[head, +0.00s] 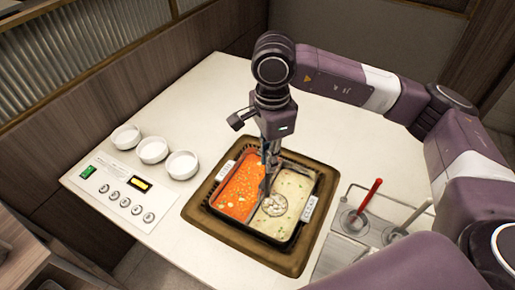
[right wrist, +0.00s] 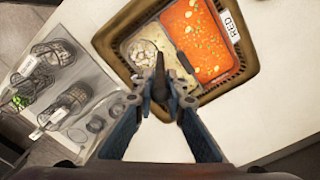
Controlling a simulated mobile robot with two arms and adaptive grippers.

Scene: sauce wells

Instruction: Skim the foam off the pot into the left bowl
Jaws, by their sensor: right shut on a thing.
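The pot (head: 291,242) is split in two: red broth (head: 239,188) on the left, pale broth (head: 292,187) on the right. A round, lumpy whitish patch (head: 274,204) lies in the pale side and also shows in the right wrist view (right wrist: 143,52); I cannot tell how much is foam and how much is skimmer head. My right gripper (head: 268,162) is over the pot's divider, shut on a dark upright handle (right wrist: 160,66). The handle's lower end is by the patch. The left bowl (head: 126,136) is white and looks empty. My left gripper is out of view.
Two more white bowls (head: 152,150) (head: 182,165) stand beside it, behind a control panel (head: 126,196). A brown frame (head: 200,226) surrounds the pot. The wrist view shows wire baskets (right wrist: 72,98).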

